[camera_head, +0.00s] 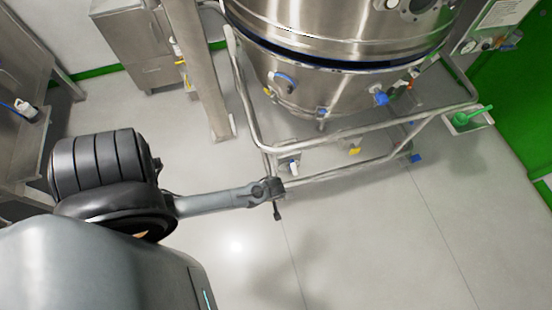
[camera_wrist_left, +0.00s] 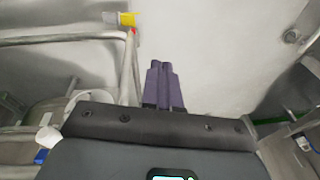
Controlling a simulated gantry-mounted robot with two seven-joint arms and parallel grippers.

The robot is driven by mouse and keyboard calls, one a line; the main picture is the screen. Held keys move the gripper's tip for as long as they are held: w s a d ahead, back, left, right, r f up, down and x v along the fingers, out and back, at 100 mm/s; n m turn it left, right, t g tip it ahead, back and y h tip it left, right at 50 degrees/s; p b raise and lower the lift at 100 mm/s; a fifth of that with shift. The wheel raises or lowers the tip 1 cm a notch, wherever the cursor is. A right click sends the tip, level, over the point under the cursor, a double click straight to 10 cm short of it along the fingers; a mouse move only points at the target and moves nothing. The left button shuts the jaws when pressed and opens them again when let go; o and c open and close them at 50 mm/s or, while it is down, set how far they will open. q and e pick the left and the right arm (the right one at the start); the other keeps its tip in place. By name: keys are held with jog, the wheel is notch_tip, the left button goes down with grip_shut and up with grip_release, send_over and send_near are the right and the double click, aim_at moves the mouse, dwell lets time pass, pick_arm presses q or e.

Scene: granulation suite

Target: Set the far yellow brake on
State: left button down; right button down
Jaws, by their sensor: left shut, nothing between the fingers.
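A steel trolley (camera_head: 345,134) carries a large steel vessel. A yellow piece (camera_head: 355,151) shows low under the trolley, between its rails. Another small yellow piece (camera_head: 267,91) shows at the trolley's left side, farther back. In the left wrist view a yellow piece (camera_wrist_left: 126,19) with a red part sits by the end of a steel rail. I cannot tell which of these is the far brake or how it is set. My left gripper (camera_head: 277,214) is shut and empty by the trolley's near left corner, apart from the yellow pieces. Its dark fingers (camera_wrist_left: 164,72) are together. My right gripper is out of view.
The steel vessel (camera_head: 340,40) stands over the trolley. A steel post (camera_head: 203,75) and cabinet (camera_head: 137,42) stand at the left. The near floor (camera_head: 370,245) is clear.

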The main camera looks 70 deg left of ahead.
pick_arm(q)
jog(key=w+a+f+b, duration=0.3)
jog(key=a+f+b, duration=0.1)
jog(key=f+b, duration=0.9)
jog(key=w+a+f+n+y+b, duration=0.1)
jog(key=w+a+f+b, duration=0.3)
jog(key=f+b, duration=0.9)
jog(key=w+a+f+n+b, duration=0.1)
jog(key=w+a+f+b, duration=0.2)
jog(key=f+b, duration=1)
jog(key=shift+w+b+x, duration=0.15)
jog(key=shift+x, duration=1.15)
jog(key=shift+w+b+x, duration=0.15)
jog(key=shift+w+x, duration=0.05)
jog(key=shift+x, duration=1.15)
jog(key=shift+s+d+f+b, duration=0.1)
jog(key=shift+s+f+b, duration=0.25)
jog(key=shift+f+b, duration=0.45)
